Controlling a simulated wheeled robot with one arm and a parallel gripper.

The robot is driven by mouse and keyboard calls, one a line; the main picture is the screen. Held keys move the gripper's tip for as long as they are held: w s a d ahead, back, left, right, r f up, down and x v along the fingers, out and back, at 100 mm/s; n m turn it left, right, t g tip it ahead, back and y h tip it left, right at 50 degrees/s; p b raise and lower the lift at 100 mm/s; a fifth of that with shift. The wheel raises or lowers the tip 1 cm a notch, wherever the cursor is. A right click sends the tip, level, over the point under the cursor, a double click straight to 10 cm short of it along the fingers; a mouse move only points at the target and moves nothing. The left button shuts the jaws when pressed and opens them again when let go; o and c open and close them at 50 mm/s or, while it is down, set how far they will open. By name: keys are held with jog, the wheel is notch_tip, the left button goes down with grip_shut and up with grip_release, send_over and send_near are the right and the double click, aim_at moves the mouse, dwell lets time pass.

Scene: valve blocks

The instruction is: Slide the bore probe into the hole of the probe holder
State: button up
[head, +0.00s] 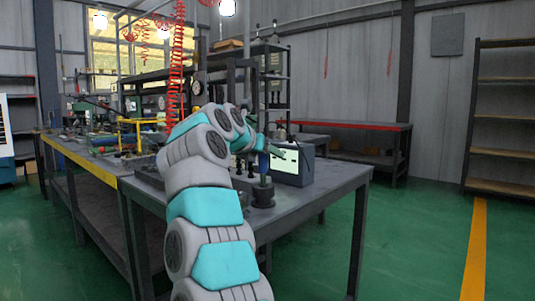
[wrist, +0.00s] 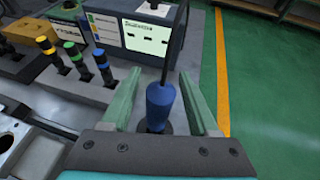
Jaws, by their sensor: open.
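The blue bore probe (wrist: 160,98) stands between my gripper's two green fingers in the wrist view, with its thin dark stem pointing up the picture. My gripper (wrist: 159,78) is open, with a gap visible on each side of the probe. In the head view the blue probe (head: 264,161) looks upright above the dark round probe holder (head: 263,197) near the table's front edge. A dark round part (wrist: 153,128) shows at the probe's base in the wrist view, mostly hidden. I cannot tell how deep the probe sits in the hole.
A grey instrument box with a lit screen (head: 290,163) stands just behind the probe. Several dark pegs with coloured bands (wrist: 75,58) stand on a grey block at left in the wrist view. Green floor (wrist: 270,110) lies beyond the table edge at right.

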jog(key=b+v, duration=0.1)
jog(key=v, duration=1.1)
jog(key=shift+r, duration=0.15)
